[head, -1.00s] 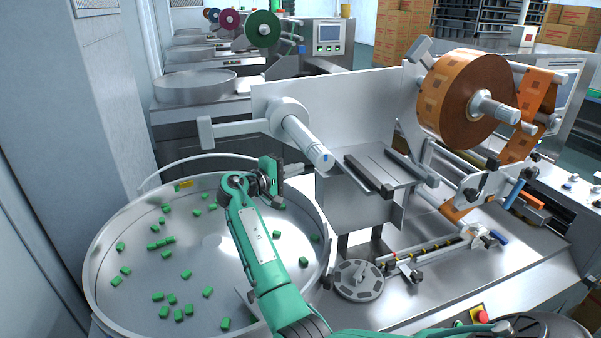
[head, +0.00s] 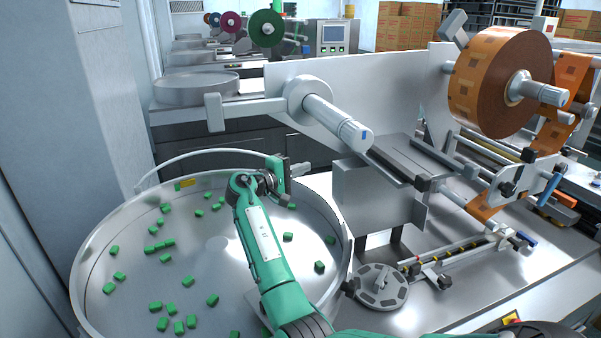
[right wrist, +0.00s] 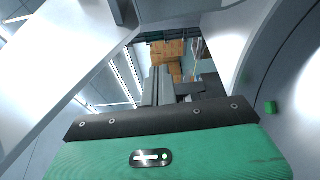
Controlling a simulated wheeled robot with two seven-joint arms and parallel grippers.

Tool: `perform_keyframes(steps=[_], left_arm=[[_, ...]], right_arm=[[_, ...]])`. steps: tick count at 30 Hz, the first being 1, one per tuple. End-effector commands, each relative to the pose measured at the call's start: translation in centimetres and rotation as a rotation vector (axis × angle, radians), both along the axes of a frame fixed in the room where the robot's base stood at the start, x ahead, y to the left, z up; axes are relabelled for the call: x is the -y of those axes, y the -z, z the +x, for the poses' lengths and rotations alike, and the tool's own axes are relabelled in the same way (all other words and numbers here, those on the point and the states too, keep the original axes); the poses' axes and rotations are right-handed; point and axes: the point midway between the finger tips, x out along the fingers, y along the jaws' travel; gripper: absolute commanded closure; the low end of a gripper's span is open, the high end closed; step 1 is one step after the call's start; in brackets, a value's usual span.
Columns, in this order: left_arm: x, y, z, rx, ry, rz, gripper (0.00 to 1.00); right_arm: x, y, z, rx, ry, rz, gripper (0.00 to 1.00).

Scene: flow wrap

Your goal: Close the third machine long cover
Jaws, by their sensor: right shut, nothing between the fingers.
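My right gripper (head: 300,169) is shut and empty, held above the far right part of the round steel bowl (head: 105,228), left of the nearest wrapping machine (head: 380,195). Its green body also fills the bottom of the right wrist view. The nearest machine has a grey spindle (head: 335,120), a steel platform and a large orange film roll (head: 490,90). I cannot make out for certain which part is the long cover, or which machine is the third. My left gripper is not in view.
Several green pieces (head: 152,248) lie in the bowl. A curved pale rail (head: 205,152) runs along its far rim. A grey disc (head: 382,287) sits on the steel table (head: 470,305) right of the bowl. More machines with coloured rolls (head: 267,28) and cardboard boxes (head: 405,25) stand behind.

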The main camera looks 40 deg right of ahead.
Motion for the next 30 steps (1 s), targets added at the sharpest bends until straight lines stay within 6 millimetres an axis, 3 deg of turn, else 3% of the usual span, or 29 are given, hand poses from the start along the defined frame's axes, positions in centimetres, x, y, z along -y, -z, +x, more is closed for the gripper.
perform_keyframes(steps=[9, 12, 18, 30], left_arm=[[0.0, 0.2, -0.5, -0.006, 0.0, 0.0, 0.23], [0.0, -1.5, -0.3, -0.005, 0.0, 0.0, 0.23], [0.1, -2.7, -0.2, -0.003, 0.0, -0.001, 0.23], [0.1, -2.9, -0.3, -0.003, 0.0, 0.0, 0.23]], right_arm=[[7.2, 0.2, 0.1, -0.001, 0.002, 0.0, 1.0], [6.5, -0.3, -1.1, -0.001, -0.002, 0.002, 1.0], [5.9, -0.3, -2.9, -0.002, -0.001, 0.001, 1.0], [5.7, -0.1, -3.6, -0.002, -0.001, 0.001, 1.0]])
